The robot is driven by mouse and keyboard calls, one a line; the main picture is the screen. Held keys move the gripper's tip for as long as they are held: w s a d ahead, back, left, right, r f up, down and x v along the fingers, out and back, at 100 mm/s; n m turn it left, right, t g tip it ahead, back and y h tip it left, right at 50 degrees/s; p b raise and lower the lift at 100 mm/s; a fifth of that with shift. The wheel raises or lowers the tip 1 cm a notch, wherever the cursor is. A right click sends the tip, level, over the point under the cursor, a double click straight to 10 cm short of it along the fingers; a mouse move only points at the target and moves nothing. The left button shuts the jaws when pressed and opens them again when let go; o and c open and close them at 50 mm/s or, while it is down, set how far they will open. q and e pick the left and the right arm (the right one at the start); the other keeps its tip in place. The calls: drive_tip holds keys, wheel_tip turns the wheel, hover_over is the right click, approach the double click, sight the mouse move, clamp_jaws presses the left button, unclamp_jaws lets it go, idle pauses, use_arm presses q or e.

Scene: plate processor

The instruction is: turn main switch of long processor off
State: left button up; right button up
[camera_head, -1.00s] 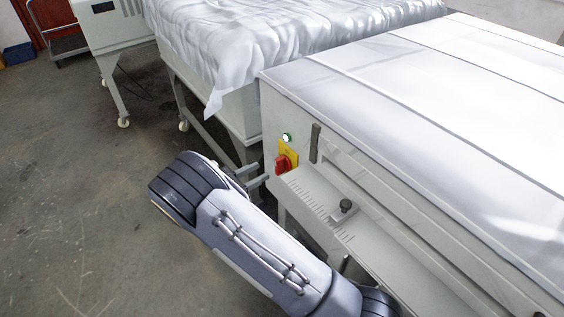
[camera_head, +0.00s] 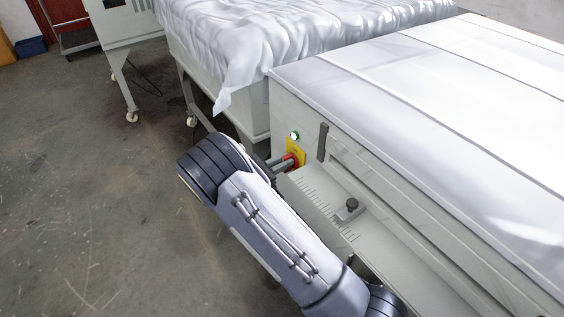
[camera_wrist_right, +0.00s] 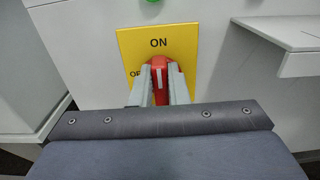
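The main switch is a red knob (camera_wrist_right: 160,68) on a yellow plate (camera_wrist_right: 126,45) on the long processor's end panel (camera_head: 283,108). In the right wrist view the knob's white mark stands upright, toward the word ON; the other label is partly hidden by a finger. My right gripper (camera_wrist_right: 161,82) has one finger on each side of the knob, with no clear gap between fingers and knob, and looks shut on it. In the head view the right gripper (camera_head: 286,162) reaches the plate and partly covers the knob. My left gripper is not in view.
A lit green button (camera_head: 295,135) sits just above the yellow plate. A ledge (camera_head: 318,202) with a dark knob (camera_head: 351,204) juts out right of the switch. A sheet-covered table (camera_head: 245,105) stands behind. The floor (camera_head: 90,200) at left is clear.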

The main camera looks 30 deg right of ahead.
clamp_jaws()
drive_tip(key=shift+w+r+n+p, duration=0.15)
drive_tip(key=shift+n+p, duration=0.75)
drive_tip(key=shift+n, duration=0.2)
drive_tip(key=n+p, duration=0.1)
drive_tip(key=n, duration=0.4)
drive_tip(key=w+f+n+p, duration=0.1)
drive_tip(key=n+p, duration=0.1)
drive_tip(key=n, duration=0.3)
drive_tip(key=f+n+p, duration=0.1)
drive_tip(key=n, duration=0.4)
drive_tip(key=shift+w+a+n+p, duration=0.1)
drive_tip(key=shift+w+n+p, duration=0.05)
drive_tip(key=shift+n+p, duration=0.2)
drive_tip(key=shift+n, duration=0.25)
